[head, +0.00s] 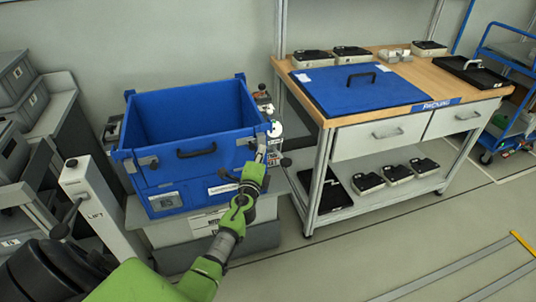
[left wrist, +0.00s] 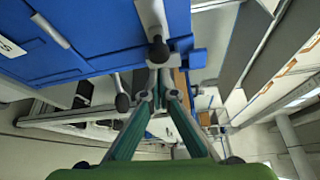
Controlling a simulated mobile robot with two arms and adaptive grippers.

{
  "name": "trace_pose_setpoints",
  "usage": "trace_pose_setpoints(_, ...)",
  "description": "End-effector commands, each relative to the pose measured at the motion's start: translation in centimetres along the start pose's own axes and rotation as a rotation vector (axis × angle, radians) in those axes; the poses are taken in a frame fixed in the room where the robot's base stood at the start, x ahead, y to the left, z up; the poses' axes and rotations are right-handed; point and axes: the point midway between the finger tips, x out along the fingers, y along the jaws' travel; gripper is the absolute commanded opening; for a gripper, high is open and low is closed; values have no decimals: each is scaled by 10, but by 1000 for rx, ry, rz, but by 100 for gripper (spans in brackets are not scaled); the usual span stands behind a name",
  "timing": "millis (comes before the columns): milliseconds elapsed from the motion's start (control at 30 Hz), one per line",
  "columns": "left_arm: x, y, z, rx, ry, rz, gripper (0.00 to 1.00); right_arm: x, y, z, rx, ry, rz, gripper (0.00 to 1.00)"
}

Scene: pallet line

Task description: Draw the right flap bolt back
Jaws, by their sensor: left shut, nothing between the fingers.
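The blue crate (head: 186,109) stands open at the top, with its front flap (head: 188,153) upright and a dark handle on it. The right flap bolt (head: 246,141) is a grey fitting at the flap's upper right corner. My left gripper (head: 261,146) is at that corner, shut and empty. In the left wrist view its fingertips (left wrist: 158,72) are close below a dark round knob (left wrist: 158,50) on a grey bar beside the blue wall. I cannot tell whether they touch it. The left flap bolt (head: 147,162) is at the opposite corner. My right gripper is not in view.
A grey post marked LIFT (head: 88,199) stands left of the crate. A packing bench (head: 433,92) with a blue lid (head: 330,98) and several small boxes stands to the right. The floor (head: 400,245) in front of the bench is clear.

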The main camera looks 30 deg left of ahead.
Motion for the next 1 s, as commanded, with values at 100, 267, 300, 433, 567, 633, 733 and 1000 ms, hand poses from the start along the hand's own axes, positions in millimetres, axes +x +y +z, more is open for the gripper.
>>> trace_pose_setpoints(100,-3,-1,7,1,1,0,0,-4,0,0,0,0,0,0)
trace_pose_setpoints(267,-4,0,9,1,1,0,0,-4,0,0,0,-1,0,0)
trace_pose_setpoints(300,-4,0,9,1,1,0,0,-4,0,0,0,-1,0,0)
trace_pose_setpoints(433,-4,0,9,1,1,0,0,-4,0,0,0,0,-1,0)
trace_pose_setpoints(567,-6,2,14,1,0,1,0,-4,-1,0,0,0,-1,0)
trace_pose_setpoints(633,-10,3,22,3,-2,1,0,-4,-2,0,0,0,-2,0)
trace_pose_setpoints(733,-18,6,37,3,-2,2,0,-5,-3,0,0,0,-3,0)
trace_pose_setpoints(1000,-23,7,48,1,-4,0,0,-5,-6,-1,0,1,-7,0)
